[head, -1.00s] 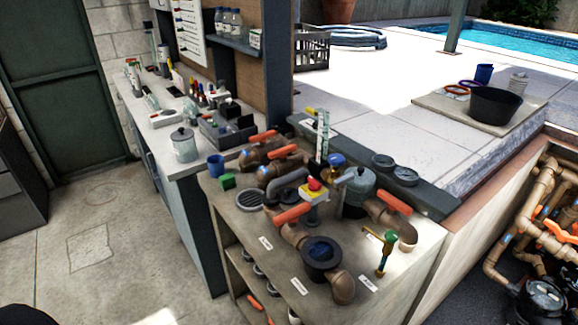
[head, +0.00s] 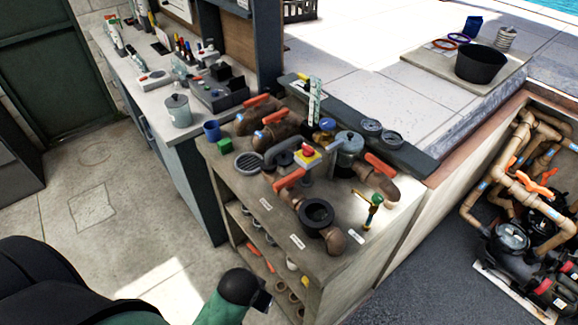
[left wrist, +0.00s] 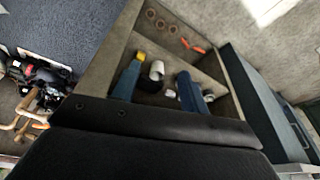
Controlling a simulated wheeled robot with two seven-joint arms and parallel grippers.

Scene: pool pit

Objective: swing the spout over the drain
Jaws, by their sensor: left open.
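A grey curved spout (head: 281,148) stands on the bench top among the pipe fittings in the head view. A round slotted drain grate (head: 249,164) lies in the bench top just left of it. The spout's left end is close to the grate's right side; I cannot tell whether it overhangs it. My left arm comes in low in the head view, below the bench top, with its gripper not clear there. In the left wrist view my left gripper (left wrist: 158,74) is open and empty, its two blue fingers apart before the bench's lower shelves. My right gripper is not in view.
A green block (head: 225,145) and blue cup (head: 212,131) stand behind the grate. The floor at left is clear.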

